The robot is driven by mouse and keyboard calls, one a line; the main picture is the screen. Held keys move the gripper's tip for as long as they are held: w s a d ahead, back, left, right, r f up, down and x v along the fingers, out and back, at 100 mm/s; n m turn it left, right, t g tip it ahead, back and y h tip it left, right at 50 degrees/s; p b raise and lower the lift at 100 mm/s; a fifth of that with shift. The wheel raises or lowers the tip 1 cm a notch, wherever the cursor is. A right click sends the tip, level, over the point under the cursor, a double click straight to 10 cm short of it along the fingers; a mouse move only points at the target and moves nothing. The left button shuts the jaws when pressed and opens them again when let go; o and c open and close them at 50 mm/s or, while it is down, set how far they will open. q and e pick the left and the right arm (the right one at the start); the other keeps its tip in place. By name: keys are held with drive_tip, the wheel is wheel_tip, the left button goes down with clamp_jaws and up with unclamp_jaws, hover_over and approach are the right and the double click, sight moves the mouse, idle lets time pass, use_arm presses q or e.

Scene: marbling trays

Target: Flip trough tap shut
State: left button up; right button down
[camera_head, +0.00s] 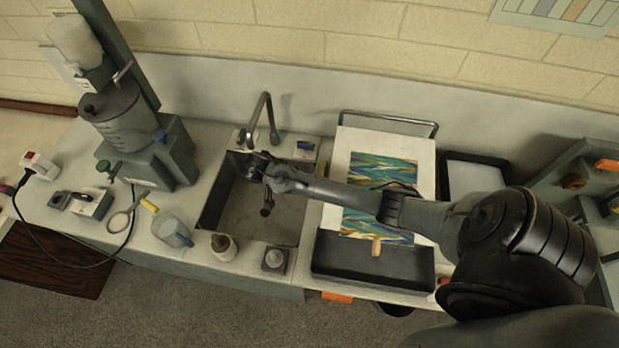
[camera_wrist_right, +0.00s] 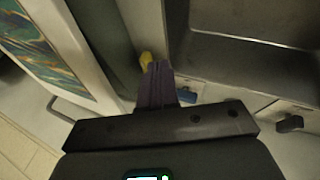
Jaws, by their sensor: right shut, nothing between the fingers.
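The trough (camera_head: 228,215) is a dark rectangular basin sunk in the counter; part of it shows in the right wrist view (camera_wrist_right: 245,62). The tap (camera_head: 264,108) has a dark curved spout and stands at the trough's back edge. I cannot make out how its lever is turned; my arm is close in front of it. My right gripper (camera_head: 266,211) appears over the trough, small and dark, its fingers pointing toward the front. In the right wrist view its dark fingers (camera_wrist_right: 160,72) are together, with nothing between them. My left gripper is not in view.
A marbled sheet (camera_head: 375,172) on a white board lies right of the trough, under my right arm. A blue piece (camera_head: 305,146) sits on a small plate behind the trough. A bottle (camera_head: 223,246) and a small dark block (camera_head: 274,260) stand along the front.

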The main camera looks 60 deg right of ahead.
sight(324, 170)
drive_tip(key=d+m, duration=0.1)
drive_tip(key=w+d+m, duration=0.1)
drive_tip(key=d+g+b, duration=0.1)
drive_tip(key=d, duration=0.1)
drive_tip(key=shift+w+r+m+h, duration=0.25)
drive_tip(key=shift+w+m+h, duration=0.05)
drive_tip(key=shift+w+m, duration=0.1)
drive_tip(key=shift+d+f, duration=0.1)
drive_tip(key=shift+x, duration=4.95)
drive_tip(key=shift+p, duration=0.35)
drive_tip(key=shift+s+n+p, duration=0.2)
drive_tip(key=shift+n+p, duration=0.2)
drive_tip(key=shift+p, duration=0.1)
drive_tip(key=shift+t+p, duration=0.3)
drive_tip(key=shift+p, duration=0.1)
